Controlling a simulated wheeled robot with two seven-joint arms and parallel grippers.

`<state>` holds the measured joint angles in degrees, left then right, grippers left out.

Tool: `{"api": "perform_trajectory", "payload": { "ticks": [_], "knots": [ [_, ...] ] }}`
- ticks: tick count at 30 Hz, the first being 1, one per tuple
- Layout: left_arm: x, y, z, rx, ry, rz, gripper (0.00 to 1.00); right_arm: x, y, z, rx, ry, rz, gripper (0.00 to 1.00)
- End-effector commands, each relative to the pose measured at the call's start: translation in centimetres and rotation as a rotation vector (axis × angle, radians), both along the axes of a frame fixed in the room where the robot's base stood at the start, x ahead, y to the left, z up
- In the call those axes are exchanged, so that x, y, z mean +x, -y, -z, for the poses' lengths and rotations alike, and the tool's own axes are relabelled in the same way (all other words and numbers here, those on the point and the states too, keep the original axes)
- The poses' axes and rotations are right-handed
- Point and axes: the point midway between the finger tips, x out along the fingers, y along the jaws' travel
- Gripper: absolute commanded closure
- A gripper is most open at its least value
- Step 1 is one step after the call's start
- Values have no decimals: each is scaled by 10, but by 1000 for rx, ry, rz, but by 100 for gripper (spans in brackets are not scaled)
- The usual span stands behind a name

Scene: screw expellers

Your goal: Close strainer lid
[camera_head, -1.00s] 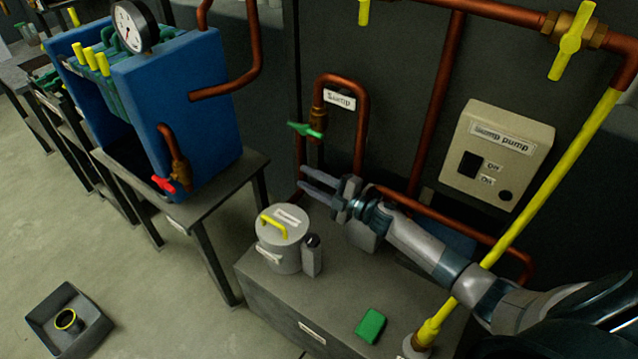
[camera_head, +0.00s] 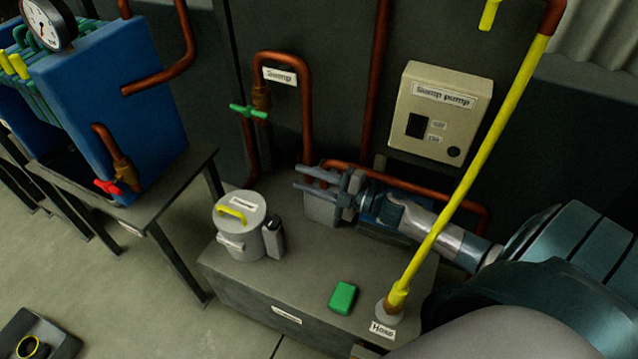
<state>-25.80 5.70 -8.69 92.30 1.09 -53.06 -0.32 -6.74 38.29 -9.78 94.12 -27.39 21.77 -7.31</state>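The strainer (camera_head: 239,240) is a light grey cylinder standing on the grey cabinet top. Its round lid (camera_head: 240,211) with a yellow handle (camera_head: 232,214) lies on top and looks level; whether it is fastened I cannot tell. A small dark-topped grey block (camera_head: 274,238) stands against its right side. My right gripper (camera_head: 304,178) is behind and to the right of the strainer, its two fingers apart and pointing left. Nothing shows between the fingers. It is apart from the lid. My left gripper is not in view.
A green block (camera_head: 342,297) lies on the cabinet top (camera_head: 290,275). A yellow hose (camera_head: 470,175) rises in front of my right arm. A copper sump pipe with a green valve (camera_head: 248,111) stands behind the strainer. The sump pump box (camera_head: 440,112) is on the wall.

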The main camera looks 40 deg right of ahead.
Motion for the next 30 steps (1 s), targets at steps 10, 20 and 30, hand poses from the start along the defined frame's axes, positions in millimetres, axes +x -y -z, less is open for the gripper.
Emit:
{"api": "perform_trajectory", "payload": {
  "ticks": [10,20,30],
  "knots": [
    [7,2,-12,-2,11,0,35,-29,16,0,1,1,-1,70],
    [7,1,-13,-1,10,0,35,-31,18,-1,0,2,0,70],
    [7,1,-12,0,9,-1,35,-31,17,-1,1,1,-1,70]
  ]
}}
